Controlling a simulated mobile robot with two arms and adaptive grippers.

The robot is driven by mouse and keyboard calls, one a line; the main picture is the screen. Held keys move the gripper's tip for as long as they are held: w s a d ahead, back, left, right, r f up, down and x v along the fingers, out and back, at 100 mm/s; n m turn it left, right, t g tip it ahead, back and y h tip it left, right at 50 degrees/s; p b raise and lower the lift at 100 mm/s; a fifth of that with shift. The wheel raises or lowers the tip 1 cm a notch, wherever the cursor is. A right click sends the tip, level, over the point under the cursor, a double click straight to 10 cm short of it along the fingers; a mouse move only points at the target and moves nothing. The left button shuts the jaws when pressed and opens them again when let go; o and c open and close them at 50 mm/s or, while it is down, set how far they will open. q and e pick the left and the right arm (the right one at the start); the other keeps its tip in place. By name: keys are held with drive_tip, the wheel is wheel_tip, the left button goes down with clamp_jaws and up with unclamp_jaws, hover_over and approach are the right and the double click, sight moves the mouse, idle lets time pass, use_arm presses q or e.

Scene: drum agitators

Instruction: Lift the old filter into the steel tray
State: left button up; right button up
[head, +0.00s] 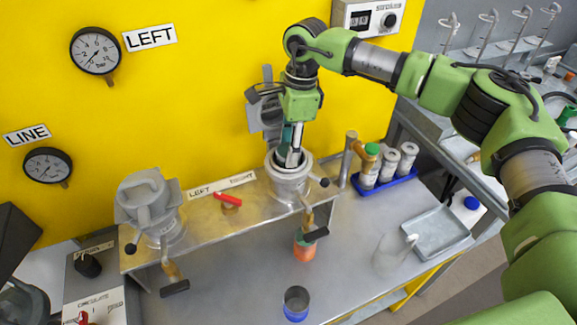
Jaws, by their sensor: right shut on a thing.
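My right gripper (291,155) points down into the open mouth of the right filter housing (290,183). It is shut on the old filter, which is mostly hidden inside the housing and behind the fingers. The housing's grey lid (262,118) stands swung up behind the gripper. The steel tray (437,232) lies on the bench at the right, with its bare bottom showing. My left gripper is not in view.
Closed left housing (147,205), red lever (228,199) and blue rack (385,182) of several pale cylinders flank the right housing. The vessel is beside the tray.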

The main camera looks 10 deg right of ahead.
drive_tip(key=shift+r, duration=0.1)
drive_tip(key=shift+w+r+b, duration=0.1)
drive_tip(key=shift+r+b, duration=0.3)
drive_tip(key=shift+r, duration=0.1)
wheel_tip(320, 180, up, 17)
drive_tip(key=b, duration=0.4)
drive_tip(key=shift+f, duration=0.15)
